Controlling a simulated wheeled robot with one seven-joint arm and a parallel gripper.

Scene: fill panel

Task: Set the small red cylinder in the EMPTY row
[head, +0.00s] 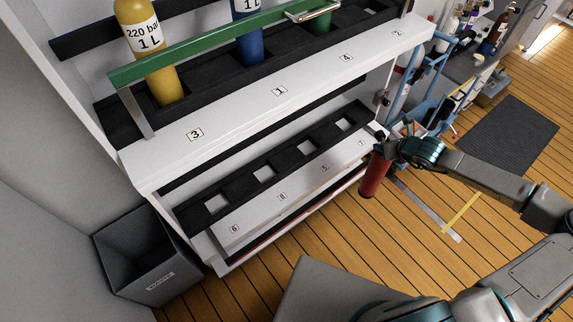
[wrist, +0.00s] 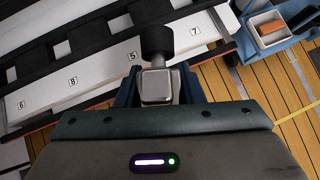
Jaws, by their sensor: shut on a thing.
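The small red cylinder (head: 374,174) hangs upright from my gripper (head: 383,141), in front of the right end of the lower row. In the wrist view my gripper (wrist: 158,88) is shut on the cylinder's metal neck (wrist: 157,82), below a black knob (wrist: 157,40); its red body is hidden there. The lower row (head: 282,163) is a black rack with several square holes, all empty, and labels 6, 8, 5 and 7 along its front. In the wrist view the labels 8 (wrist: 73,81), 5 (wrist: 133,57) and 7 (wrist: 196,31) lie beyond the gripper.
A waste bin (head: 146,262) stands at lower left. A blue cart (head: 432,105) stands close right of the rack.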

